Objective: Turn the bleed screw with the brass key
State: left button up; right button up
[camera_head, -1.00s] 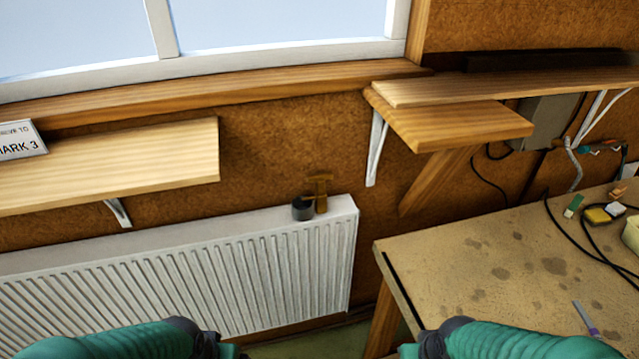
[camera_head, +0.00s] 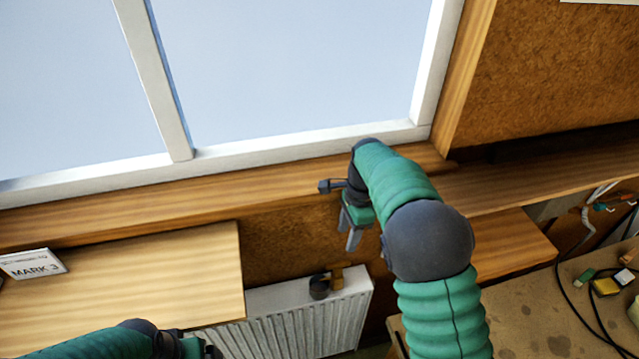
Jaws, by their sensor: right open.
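The brass key (camera_head: 337,279) is a small brownish-gold piece at the right end of the white radiator's (camera_head: 300,310) top. A dark round knob (camera_head: 319,287) is just left of it. I cannot make out the bleed screw. My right gripper (camera_head: 350,238) is open and empty, with its fingers pointing down. In the picture it is above the key and knob, apart from them. My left gripper (camera_head: 205,350) is at the bottom edge, mostly cut off, in front of the radiator; its jaws cannot be read.
A wooden shelf (camera_head: 130,280) with a "MARK 3" sign (camera_head: 32,264) is at the left. The window sill (camera_head: 230,195) runs behind my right gripper. Another shelf (camera_head: 510,245) and a stained workbench (camera_head: 545,320) with cables are at the right, partly hidden by my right arm.

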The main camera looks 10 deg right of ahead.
jog(key=p, duration=0.2)
send_near(336, 269)
jog(key=shift+d+f, duration=0.1)
jog(key=shift+d, duration=0.15)
jog(key=f+p, duration=0.1)
jog(key=f, duration=0.2)
jog(key=a+f+p, duration=0.1)
jog(key=f, duration=0.3)
jog(key=f+p, duration=0.1)
jog(key=f, duration=0.2)
jog(key=shift+w+a+f, duration=0.15)
jog(key=shift+w+f, duration=0.2)
jog(key=shift+w, duration=0.05)
pick_arm(q)
notch_tip(336, 269, up, 7)
jog(key=shift+s+f, duration=0.15)
jog(key=shift+s, duration=0.2)
pick_arm(e)
jog(key=shift+s+f, duration=0.1)
jog(key=shift+f, duration=0.3)
